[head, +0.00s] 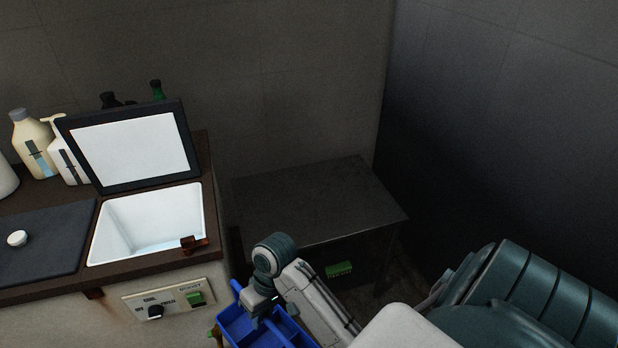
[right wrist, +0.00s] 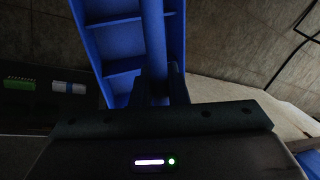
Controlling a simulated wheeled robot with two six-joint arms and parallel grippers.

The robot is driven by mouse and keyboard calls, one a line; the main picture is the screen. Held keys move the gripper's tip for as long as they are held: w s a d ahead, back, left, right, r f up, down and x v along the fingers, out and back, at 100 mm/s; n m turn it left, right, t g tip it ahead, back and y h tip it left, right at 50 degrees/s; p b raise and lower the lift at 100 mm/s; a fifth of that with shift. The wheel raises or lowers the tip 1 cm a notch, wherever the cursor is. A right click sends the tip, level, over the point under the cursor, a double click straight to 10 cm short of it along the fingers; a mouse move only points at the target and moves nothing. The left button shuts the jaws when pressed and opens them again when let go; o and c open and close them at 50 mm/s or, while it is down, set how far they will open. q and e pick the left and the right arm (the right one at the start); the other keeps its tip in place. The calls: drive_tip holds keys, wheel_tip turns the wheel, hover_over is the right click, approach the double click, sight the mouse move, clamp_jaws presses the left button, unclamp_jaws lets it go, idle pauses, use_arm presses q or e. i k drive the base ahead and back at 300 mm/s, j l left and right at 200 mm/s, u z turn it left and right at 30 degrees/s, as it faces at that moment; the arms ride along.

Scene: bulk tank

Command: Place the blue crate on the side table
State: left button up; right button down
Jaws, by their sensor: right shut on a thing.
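The blue crate (head: 236,326) is at the bottom of the head view, in front of the counter's right end. It has compartments and a bar along its middle. My right gripper (head: 262,305) is shut on it from above; the right wrist view shows the jaws (right wrist: 160,85) around the crate's bar (right wrist: 153,40). The crate (right wrist: 112,45) fills the top middle of that view. The dark side table (head: 300,203) stands against the back wall, beyond my right gripper, and its top is bare. My left gripper does not show.
The counter left of the side table holds an open-lidded white basin (head: 150,220), a brown piece (head: 193,244) on its rim, bottles (head: 35,145) and a dark mat (head: 45,240). A green brush (head: 339,269) lies under the side table. A dark wall stands at the right.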

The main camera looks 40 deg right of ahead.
sight(295, 216)
drive_tip(key=l+u, duration=0.15)
drive_tip(key=l, duration=0.25)
drive_tip(key=k+l+u, duration=0.2)
drive_tip(key=l, duration=0.2)
drive_tip(key=l+u, duration=0.15)
drive_tip(key=l, duration=0.25)
drive_tip(key=k+l+u, duration=0.2)
drive_tip(key=l, duration=0.2)
drive_tip(key=k+l+u, duration=0.15)
drive_tip(key=l, duration=0.2)
drive_tip(key=k+l+u, duration=0.2)
drive_tip(key=l, duration=0.15)
